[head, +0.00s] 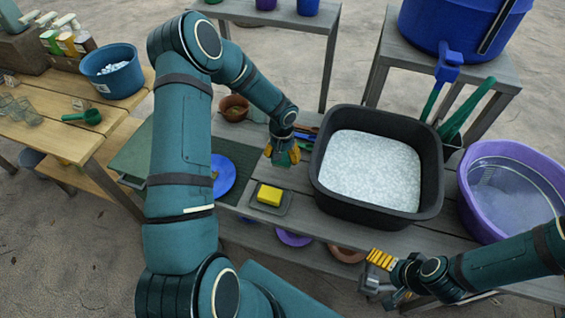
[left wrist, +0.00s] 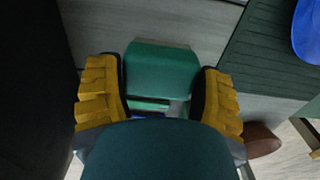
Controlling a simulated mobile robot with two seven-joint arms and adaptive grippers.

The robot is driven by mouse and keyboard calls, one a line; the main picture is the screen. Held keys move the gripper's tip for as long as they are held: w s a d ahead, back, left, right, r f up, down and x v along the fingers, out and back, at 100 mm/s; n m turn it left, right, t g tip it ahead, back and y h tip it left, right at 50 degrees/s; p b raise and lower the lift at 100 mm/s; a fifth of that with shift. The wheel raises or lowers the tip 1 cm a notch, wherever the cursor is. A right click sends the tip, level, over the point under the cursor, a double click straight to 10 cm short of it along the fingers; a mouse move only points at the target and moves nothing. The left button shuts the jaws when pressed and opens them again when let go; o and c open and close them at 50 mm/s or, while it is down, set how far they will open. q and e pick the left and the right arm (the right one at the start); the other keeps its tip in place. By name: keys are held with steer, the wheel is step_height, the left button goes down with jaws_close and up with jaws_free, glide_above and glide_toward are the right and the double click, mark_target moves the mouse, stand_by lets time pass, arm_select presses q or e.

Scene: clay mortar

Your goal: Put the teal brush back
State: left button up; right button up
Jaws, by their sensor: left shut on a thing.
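My left gripper (head: 282,154) is shut on the teal brush (head: 282,159), just left of the black tub. In the left wrist view, the brush (left wrist: 162,70) shows as a green-teal block between the yellow fingers (left wrist: 162,98); its lower part is hidden by my gripper. Whether the brush touches the bench is unclear. Blue and red-brown long tools (head: 305,132) lie behind my gripper, partly hidden. My right gripper (head: 379,272) is low at the bench's front edge, away from the brush; its opening is unclear.
A black tub (head: 432,190) of white suds stands on the grey bench. A yellow sponge (head: 269,193) lies on a dark dish in front of my left gripper. A blue plate (head: 226,178) is left, a purple basin (head: 475,180) right. Green handles (head: 468,110) stand behind the tub.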

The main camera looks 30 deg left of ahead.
mark_target(282, 162)
arm_select(q)
step_height(282, 162, down, 3)
steer(key=shift+s+f, duration=0.1)
steer(key=shift+f, duration=0.25)
steer(key=shift+f+b, duration=0.1)
steer(key=shift+b, duration=0.3)
steer(key=o, duration=1.1)
